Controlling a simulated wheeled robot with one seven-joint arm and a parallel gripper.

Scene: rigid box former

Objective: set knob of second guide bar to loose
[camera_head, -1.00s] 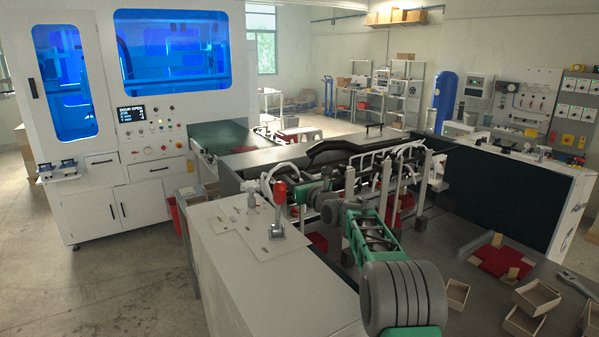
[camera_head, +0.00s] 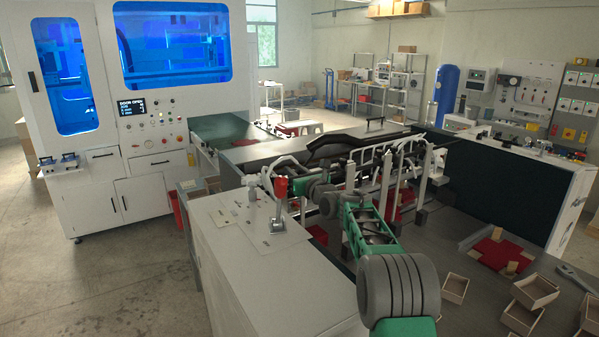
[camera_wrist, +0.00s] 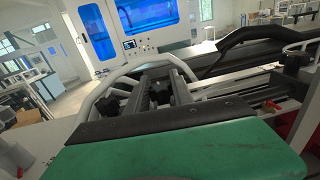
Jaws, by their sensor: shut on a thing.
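In the wrist view, my gripper (camera_wrist: 160,90) reaches forward past its green and black body. Its two grey fingers sit on either side of a dark knob (camera_wrist: 159,84), and they are shut on it. Which guide bar the knob belongs to, and whether it is tight or loose, I cannot tell.
A red-handled lever (camera_head: 281,188) stands on the white cabinet (camera_head: 235,240) left of my arm. Curved white tubes (camera_wrist: 110,85) and a black curved arm (camera_wrist: 250,35) lie close around the gripper. Open wooden boxes (camera_head: 535,291) and a red blank (camera_head: 497,254) lie on the right.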

